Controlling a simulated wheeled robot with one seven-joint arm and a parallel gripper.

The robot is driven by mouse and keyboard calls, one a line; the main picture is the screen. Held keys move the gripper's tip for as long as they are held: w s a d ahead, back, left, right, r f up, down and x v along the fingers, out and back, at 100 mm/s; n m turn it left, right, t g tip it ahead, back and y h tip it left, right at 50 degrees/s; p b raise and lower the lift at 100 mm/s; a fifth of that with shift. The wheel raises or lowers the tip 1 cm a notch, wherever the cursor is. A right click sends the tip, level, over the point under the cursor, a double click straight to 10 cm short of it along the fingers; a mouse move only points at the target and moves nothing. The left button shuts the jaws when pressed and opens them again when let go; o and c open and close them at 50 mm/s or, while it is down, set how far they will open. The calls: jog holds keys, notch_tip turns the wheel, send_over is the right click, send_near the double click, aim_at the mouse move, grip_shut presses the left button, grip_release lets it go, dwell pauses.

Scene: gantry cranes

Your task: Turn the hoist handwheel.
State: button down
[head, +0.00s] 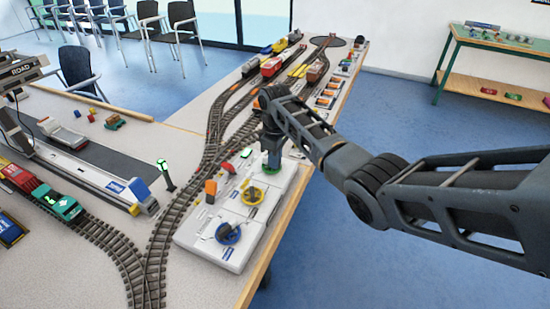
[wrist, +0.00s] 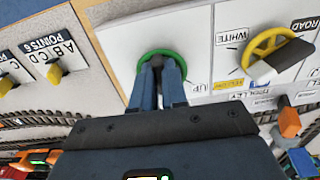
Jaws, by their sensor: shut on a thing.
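The hoist handwheel, a green ring, lies on the white control panel (head: 205,235) and shows in the head view (head: 272,169) under my gripper (head: 271,152). In the wrist view the green handwheel (wrist: 161,51) is partly hidden by my gripper (wrist: 158,63). The two fingers reach down inside the ring and are shut on a dark part of the wheel at its middle. An "UP" label stands beside it. The exact hold on the wheel is partly hidden.
A yellow handwheel (head: 253,196) and a blue handwheel (head: 228,233) sit nearer on the same panel. An orange block-like part (head: 211,187) stands at the panel's left edge. Model tracks (head: 160,240) with trains run along the left. Open floor lies to the right.

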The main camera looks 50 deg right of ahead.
jog(key=shift+n, duration=0.3)
jog(key=c, duration=1.2)
grip_release()
jog(key=shift+o, duration=0.2)
jog(key=shift+r, duration=0.1)
jog(key=shift+r, duration=3.85)
